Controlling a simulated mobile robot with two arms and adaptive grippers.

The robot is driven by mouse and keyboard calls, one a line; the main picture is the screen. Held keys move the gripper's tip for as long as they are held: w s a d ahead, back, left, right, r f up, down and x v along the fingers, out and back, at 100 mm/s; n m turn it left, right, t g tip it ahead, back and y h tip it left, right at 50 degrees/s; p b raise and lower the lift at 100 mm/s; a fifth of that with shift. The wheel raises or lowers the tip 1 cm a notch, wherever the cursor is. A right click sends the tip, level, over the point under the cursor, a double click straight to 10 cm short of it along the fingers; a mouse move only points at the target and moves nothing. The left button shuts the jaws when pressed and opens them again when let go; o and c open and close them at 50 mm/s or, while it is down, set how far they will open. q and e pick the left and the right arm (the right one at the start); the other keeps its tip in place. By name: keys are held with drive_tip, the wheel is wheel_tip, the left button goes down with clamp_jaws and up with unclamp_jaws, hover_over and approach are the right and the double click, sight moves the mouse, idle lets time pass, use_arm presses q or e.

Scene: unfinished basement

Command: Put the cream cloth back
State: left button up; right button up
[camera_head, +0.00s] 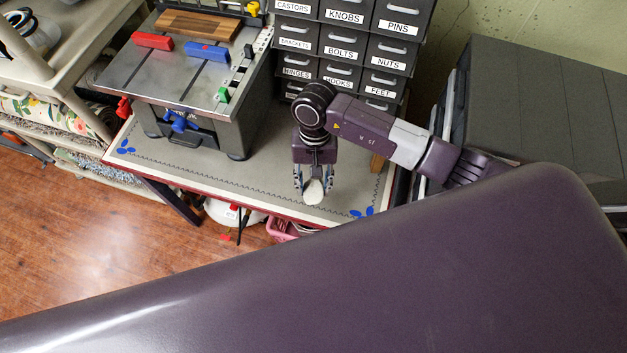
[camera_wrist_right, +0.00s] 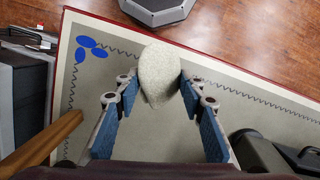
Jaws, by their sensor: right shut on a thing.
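The cream cloth (camera_head: 314,192) is a small, pale, rounded bundle. My right gripper (camera_head: 313,183) points down and is shut on it, above the front part of the grey mat (camera_head: 250,186) with a scalloped line and blue corner marks. In the right wrist view the cloth (camera_wrist_right: 160,72) sits between the blue-padded fingers of the right gripper (camera_wrist_right: 157,92), its far end sticking out past the tips. Whether the cloth touches the mat is hard to tell. My left gripper is not in view.
A metal-topped machine (camera_head: 190,75) stands on the mat's left part. Labelled drawers (camera_head: 343,42) rise behind, and a wooden piece (camera_head: 377,162) stands at right. A dark grey cabinet (camera_head: 540,100) is further right. A pink basket (camera_head: 283,229) shows below the front edge.

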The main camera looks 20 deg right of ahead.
drive_tip(key=shift+f+b, duration=1)
drive_tip(key=shift+f, duration=1.3)
drive_tip(key=o, duration=1.3)
drive_tip(key=shift+r, duration=0.1)
drive_tip(key=r, duration=0.4)
drive_tip(key=w+r, duration=0.1)
drive_tip(key=r, duration=0.2)
drive_tip(key=w+d+r, duration=0.1)
drive_tip(key=r, duration=0.3)
drive_tip(key=shift+w+r, duration=0.1)
drive_tip(key=shift+r, duration=0.2)
